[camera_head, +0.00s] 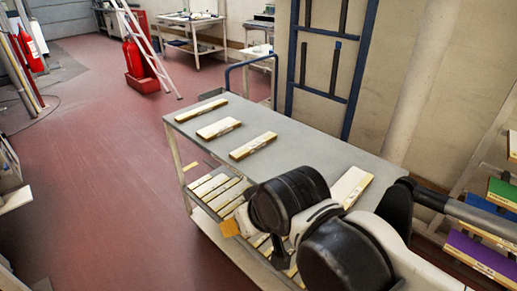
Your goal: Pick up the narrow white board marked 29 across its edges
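Several narrow white boards with yellowish edges lie on the grey cart top (230,107): a far-left board (201,108), a second board (218,127), a third board (252,145) and a board at the near right (350,185), partly hidden by my arm. More white boards (210,185) lie side by side on the cart's lower shelf. Marks on the edges are too small to read, so I cannot tell which board is 29. My arm crosses the cart's near end and hides part of both levels. My gripper's fingers cannot be made out clearly.
A blue frame (352,97) stands against the wall behind the cart. Coloured boards (485,255) sit on a rack at the right. A ladder (148,45) and a red extinguisher (133,57) stand farther back. The red floor (95,190) left of the cart is mostly clear.

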